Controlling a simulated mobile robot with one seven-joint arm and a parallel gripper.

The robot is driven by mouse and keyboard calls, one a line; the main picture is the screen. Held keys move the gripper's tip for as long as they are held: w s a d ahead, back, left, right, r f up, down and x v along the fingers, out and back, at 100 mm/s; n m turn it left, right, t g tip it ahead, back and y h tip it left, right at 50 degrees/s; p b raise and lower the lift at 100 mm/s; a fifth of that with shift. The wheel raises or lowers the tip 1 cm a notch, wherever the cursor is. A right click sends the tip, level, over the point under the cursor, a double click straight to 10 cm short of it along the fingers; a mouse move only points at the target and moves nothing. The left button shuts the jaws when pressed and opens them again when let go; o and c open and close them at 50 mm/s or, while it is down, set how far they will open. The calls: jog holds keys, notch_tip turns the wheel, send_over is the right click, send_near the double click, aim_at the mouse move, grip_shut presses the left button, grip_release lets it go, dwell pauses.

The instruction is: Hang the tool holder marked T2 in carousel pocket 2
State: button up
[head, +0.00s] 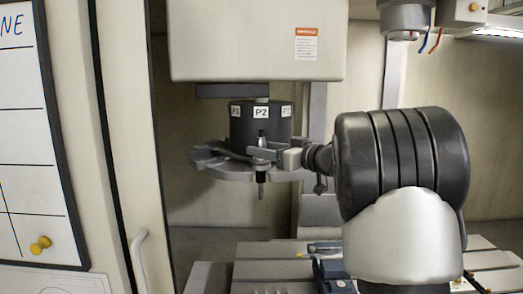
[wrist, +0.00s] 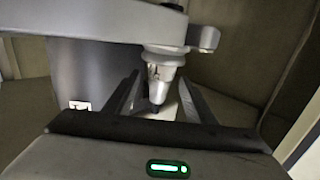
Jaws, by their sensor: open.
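The carousel (head: 208,157) is a grey notched disc under a dark drum in the head view. A label P2 (head: 261,112) faces forward on the drum. Directly below it, a tool holder (head: 261,188) hangs upright at the disc's front edge, its dark tip pointing down. In the wrist view the tool holder (wrist: 163,66) is a silver cone seated at the grey disc (wrist: 120,20). My gripper (head: 266,153) is open, with its fingers (wrist: 159,84) on either side of the holder. Contact cannot be told. Its T marking is not readable.
A white machine housing (head: 258,40) hangs above the carousel. A slotted table (head: 262,265) with a dark blue fixture (head: 333,272) lies below. The door frame with a handle (head: 140,262) and a whiteboard (head: 25,130) stand at left. A spindle (head: 405,16) with wires is at upper right.

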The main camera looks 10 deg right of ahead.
jog(key=b+v, duration=0.2)
jog(key=v, duration=1.4)
jog(key=shift+a+r, duration=0.1)
notch_tip(320, 180, up, 6)
jog(key=d+m+t+h, duration=0.2)
jog(key=m+t+h, duration=0.2)
jog(key=h, duration=0.3)
jog(key=s+a+f+m+g+h, duration=0.1)
jog(key=s+a+f+g, duration=0.3)
jog(key=s+f, duration=0.4)
jog(key=s+a+f+m+g+h, duration=0.1)
jog(key=s+a+f+g, duration=0.3)
jog(key=s+f, duration=0.5)
jog(key=s+a+f+m+g+h, duration=0.1)
jog(key=s+a+f+g, duration=0.3)
jog(key=s+f, duration=0.4)
jog(key=s+a, duration=0.1)
jog(key=s, duration=0.3)
jog(key=shift+a+f+g, duration=0.2)
jog(key=shift+a+g, duration=0.05)
jog(key=shift+g, duration=0.05)
jog(key=shift+s, duration=0.1)
